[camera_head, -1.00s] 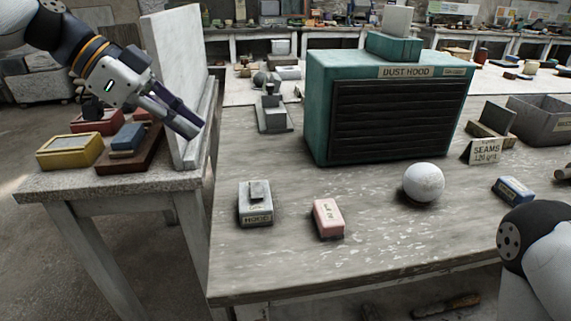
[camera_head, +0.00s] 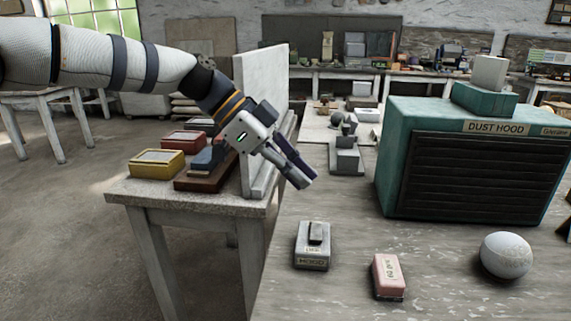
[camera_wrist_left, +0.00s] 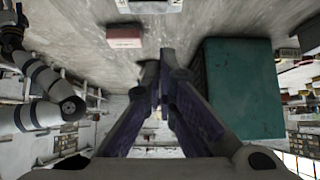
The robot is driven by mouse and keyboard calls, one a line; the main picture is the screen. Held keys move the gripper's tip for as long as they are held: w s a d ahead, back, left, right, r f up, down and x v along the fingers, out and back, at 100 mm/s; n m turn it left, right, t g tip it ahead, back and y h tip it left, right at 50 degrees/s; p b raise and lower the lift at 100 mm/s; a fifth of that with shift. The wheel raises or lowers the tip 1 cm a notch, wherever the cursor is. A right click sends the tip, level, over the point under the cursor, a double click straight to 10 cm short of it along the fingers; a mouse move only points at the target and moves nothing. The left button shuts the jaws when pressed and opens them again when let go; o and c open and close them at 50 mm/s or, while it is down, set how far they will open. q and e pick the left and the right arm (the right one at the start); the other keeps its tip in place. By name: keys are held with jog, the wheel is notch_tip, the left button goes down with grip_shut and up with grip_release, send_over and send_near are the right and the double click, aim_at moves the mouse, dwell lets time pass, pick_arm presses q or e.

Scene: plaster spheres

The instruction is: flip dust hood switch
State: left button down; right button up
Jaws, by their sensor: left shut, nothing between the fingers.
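The hood switch (camera_head: 312,245) is a small grey box with a dark rocker on top and a label reading HOOD on its front. It stands on the near left of the workbench. The teal dust hood (camera_head: 395,165) with a dark slatted front stands further back to the right. My left gripper (camera_head: 303,181) is above the bench, behind the switch and apart from it, pointing down to the right. Its fingers are together and empty, and they also show in the left wrist view (camera_wrist_left: 158,75). My right gripper is not in view.
A pink block (camera_head: 388,277) lies right of the switch, and a white plaster sphere (camera_head: 506,256) sits further right. An upright white slab (camera_head: 262,120) stands beside my left gripper, on a side table (camera_head: 225,207) with coloured sanding blocks. The bench between switch and hood is clear.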

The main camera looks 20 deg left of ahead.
aim_at(312, 225)
pick_arm(q)
jog(key=x, duration=0.4)
jog(key=shift+f, duration=0.1)
notch_tip(312, 225, down, 2)
jog(key=shift+f, duration=0.9)
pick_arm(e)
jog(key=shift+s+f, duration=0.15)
